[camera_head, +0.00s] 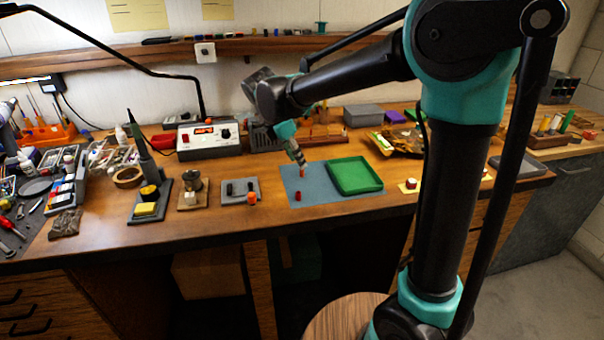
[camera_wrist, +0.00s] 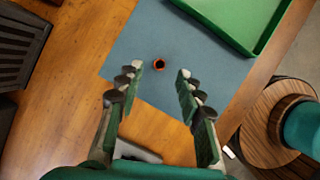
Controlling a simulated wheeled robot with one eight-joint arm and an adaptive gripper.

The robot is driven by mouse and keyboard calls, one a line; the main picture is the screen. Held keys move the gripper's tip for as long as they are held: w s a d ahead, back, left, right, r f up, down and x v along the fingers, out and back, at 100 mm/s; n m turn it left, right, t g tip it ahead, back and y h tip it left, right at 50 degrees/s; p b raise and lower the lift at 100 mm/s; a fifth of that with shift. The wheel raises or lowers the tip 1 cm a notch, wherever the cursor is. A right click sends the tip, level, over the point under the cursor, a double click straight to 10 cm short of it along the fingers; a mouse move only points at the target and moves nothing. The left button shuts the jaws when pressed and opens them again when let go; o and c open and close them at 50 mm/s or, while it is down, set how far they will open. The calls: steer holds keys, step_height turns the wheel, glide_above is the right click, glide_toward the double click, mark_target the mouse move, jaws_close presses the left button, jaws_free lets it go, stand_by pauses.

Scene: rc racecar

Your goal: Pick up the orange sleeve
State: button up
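The orange sleeve (camera_head: 302,172) is a small upright ring on the blue-grey mat (camera_head: 322,196), left of the green tray. In the wrist view, the sleeve (camera_wrist: 159,65) shows its dark round hole from above. My gripper (camera_head: 300,161) points down just above it in the head view. In the wrist view, my gripper (camera_wrist: 160,71) is open, with one finger on each side of the sleeve in the picture and clear gaps between. Nothing is held. The exact height of the fingertips above the sleeve is hard to tell.
The green tray (camera_head: 356,188) lies close by on the mat's right side. A small red piece (camera_head: 297,196) stands near the mat's front edge. A grey pad (camera_head: 231,197) with dark pieces and an orange piece (camera_head: 252,198) is to the left.

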mark_target(303, 173)
steer(key=x, duration=0.4)
steer(key=shift+f, duration=0.15)
steer(key=c, duration=0.7)
